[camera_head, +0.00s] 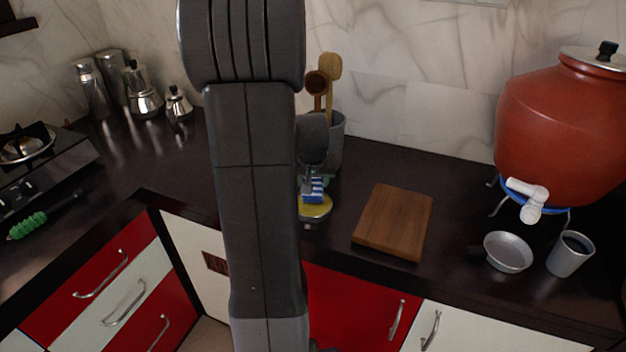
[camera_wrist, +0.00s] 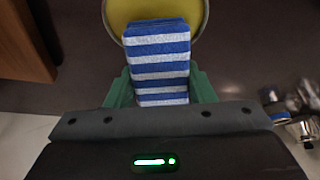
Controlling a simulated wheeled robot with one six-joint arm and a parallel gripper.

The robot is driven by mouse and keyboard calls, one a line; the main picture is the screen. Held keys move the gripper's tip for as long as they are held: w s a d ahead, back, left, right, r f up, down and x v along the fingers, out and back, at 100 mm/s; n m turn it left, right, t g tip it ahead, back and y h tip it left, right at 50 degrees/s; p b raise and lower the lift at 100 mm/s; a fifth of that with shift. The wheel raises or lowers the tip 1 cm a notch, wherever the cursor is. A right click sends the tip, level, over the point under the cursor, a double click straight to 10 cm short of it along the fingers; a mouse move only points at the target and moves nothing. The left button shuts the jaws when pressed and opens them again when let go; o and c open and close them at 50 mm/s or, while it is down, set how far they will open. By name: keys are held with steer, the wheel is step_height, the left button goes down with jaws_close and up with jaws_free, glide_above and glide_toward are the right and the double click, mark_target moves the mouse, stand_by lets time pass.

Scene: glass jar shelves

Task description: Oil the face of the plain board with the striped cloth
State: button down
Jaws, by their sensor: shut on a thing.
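The striped cloth (camera_wrist: 158,62), a folded blue and white pad, is held between the green fingers of my gripper (camera_wrist: 161,90). It also shows in the head view (camera_head: 313,194), small and partly hidden by my arm. Just beyond the cloth is a round dish with yellow contents (camera_wrist: 118,14), also in the head view (camera_head: 318,212). The cloth overlaps the dish in both views; I cannot tell whether it touches the yellow contents. The plain brown wooden board (camera_head: 394,222) lies flat on the dark counter to the right of the dish. Its edge shows at the wrist view's upper left (camera_wrist: 22,45).
A grey crock (camera_head: 336,140) with wooden spoons stands behind my gripper. Right of the board are a metal bowl (camera_head: 508,252), a cup (camera_head: 570,254) and a red clay water pot (camera_head: 560,130) with a white tap. Metal pots and a stove are at left.

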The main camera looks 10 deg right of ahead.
steer(key=shift+f+b, duration=0.65)
steer(key=shift+f, duration=0.05)
stand_by(1.6)
steer(key=shift+r, duration=0.15)
steer(key=shift+r+p, duration=2.5)
steer(key=shift+r, duration=0.95)
